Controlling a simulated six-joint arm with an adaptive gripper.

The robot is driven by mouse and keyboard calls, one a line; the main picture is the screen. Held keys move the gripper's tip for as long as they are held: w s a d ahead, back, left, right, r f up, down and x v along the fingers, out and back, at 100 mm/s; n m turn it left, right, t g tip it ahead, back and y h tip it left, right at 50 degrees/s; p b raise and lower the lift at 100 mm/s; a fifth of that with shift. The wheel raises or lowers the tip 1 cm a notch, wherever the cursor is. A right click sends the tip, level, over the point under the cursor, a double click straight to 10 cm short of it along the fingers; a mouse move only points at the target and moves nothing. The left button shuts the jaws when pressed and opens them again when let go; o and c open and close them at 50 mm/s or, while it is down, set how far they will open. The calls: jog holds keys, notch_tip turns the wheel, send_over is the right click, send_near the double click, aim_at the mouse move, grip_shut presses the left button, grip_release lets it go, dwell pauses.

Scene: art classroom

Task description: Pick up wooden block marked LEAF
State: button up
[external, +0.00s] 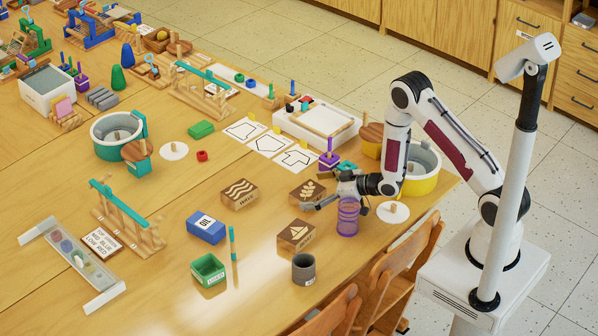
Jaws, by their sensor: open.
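The wooden block with a leaf-like sprig on its top (307,192) sits on the table right of the middle. The small lettering on its side is too small to read. My gripper (322,192) is open, with its fingers pointing left, close to the right side of this block. I cannot tell whether a finger touches the block. The fingers cover part of the block's right edge.
A wooden block with wavy lines (240,193) stands to the left, and one with a boat (296,235) stands in front. A purple see-through cylinder (348,217) is just below my gripper. A grey cup (304,268) and a blue box (207,227) are nearby.

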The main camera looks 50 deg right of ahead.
aim_at(312, 192)
jog(key=c, duration=1.4)
jog(key=shift+r, duration=0.1)
jog(key=shift+c, duration=0.5)
notch_tip(312, 192, up, 10)
